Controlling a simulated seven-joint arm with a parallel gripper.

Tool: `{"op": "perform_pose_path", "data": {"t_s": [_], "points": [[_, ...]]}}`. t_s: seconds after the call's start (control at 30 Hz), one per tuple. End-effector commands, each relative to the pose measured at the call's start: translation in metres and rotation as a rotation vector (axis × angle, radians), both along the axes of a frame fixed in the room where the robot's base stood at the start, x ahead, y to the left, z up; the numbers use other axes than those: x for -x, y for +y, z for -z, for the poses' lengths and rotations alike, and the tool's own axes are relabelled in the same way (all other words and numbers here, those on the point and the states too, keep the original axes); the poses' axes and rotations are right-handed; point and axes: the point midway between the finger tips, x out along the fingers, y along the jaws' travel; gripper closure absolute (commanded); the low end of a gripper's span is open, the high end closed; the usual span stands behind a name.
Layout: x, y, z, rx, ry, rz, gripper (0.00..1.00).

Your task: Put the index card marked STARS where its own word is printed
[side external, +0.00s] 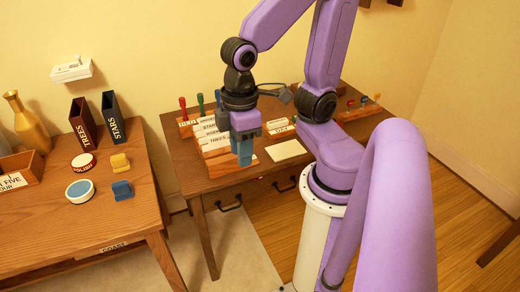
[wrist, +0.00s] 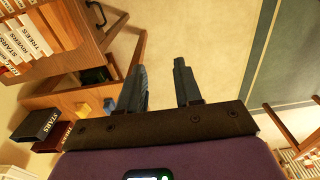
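A wooden rack (side external: 233,165) on the middle desk holds several white index cards (side external: 212,138). In the wrist view the cards (wrist: 36,34) are at the upper left, and their printed words include STARS, RIVERS and TREES. A navy upright box (side external: 113,117) printed STARS stands on the left desk; it also shows in the wrist view (wrist: 36,124). My gripper (side external: 243,160) hangs in front of the rack in the side view, pointing down. In the wrist view its two blue fingers (wrist: 160,80) are apart with nothing between them.
A maroon box (side external: 84,124) printed TREES stands beside the navy one. Round tins (side external: 80,189), yellow and blue blocks, a gold vase (side external: 29,122) and a wooden box (side external: 22,174) share the left desk. Coloured-handled stamps (side external: 200,103) and a pale pad (side external: 287,150) lie near the rack.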

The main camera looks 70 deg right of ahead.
Motion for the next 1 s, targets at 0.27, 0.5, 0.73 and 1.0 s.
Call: {"op": "perform_pose_path", "data": {"t_s": [0.27,0.5,0.73,1.0], "points": [[0.038,-0.009,0.002,0.000,-0.006,-0.307,0.66],[0.039,-0.009,0.002,0.001,-0.005,-0.319,0.66],[0.039,-0.009,0.002,0.001,-0.006,-0.317,0.66],[0.039,-0.009,0.002,0.001,-0.006,-0.316,0.66]]}}
